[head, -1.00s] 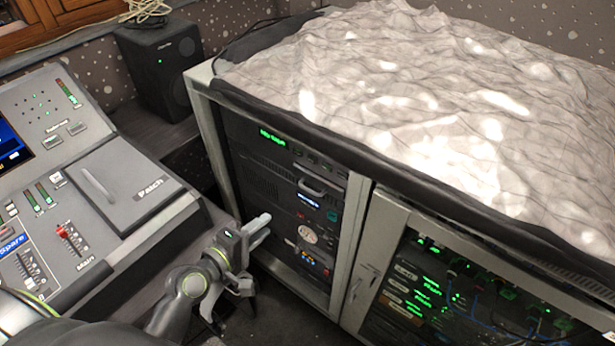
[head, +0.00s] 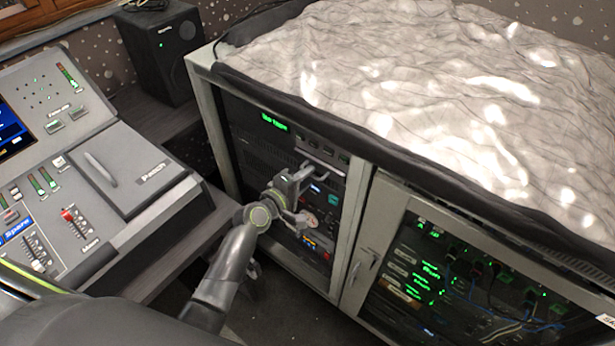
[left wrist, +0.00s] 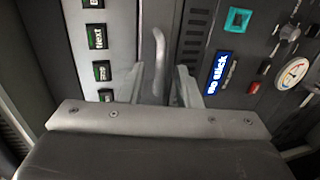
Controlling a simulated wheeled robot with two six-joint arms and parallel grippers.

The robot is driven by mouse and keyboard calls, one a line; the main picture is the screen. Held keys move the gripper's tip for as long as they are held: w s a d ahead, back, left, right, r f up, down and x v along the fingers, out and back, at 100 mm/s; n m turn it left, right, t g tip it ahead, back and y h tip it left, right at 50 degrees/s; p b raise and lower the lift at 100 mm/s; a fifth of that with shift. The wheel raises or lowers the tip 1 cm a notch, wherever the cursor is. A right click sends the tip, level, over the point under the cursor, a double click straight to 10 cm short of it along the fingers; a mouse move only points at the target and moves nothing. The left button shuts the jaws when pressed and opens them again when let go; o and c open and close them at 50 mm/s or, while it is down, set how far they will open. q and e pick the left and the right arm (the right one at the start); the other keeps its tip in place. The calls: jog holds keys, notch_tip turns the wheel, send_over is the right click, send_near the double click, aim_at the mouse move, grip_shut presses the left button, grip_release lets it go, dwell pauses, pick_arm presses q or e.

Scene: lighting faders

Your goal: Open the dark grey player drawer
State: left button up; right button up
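The dark grey player drawer (left wrist: 172,22) is in the left bay of the equipment rack, and its front looks flush with the rack face. Its pale bar handle (left wrist: 158,62) stands out from the front; it also shows in the head view (head: 317,168). My left gripper (head: 300,184) is at the drawer front. In the left wrist view, its two fingers (left wrist: 163,88) are apart, with the handle between and just beyond them. I cannot tell whether a finger touches it. The gripper hides part of the drawer in the head view. My right gripper is not in view.
The rack's right bay has a glass door (head: 440,270) over lit gear and cables. A crumpled pale cloth (head: 420,90) covers the top. A mixing desk (head: 150,225) stands close on the left, with a black speaker (head: 160,55) behind. Floor shows before the rack.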

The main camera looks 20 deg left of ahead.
pick_arm(q)
jog(key=shift+w+d+f, duration=0.15)
jog(key=shift+w+d, duration=0.05)
jog(key=shift+w, duration=0.3)
grip_shut()
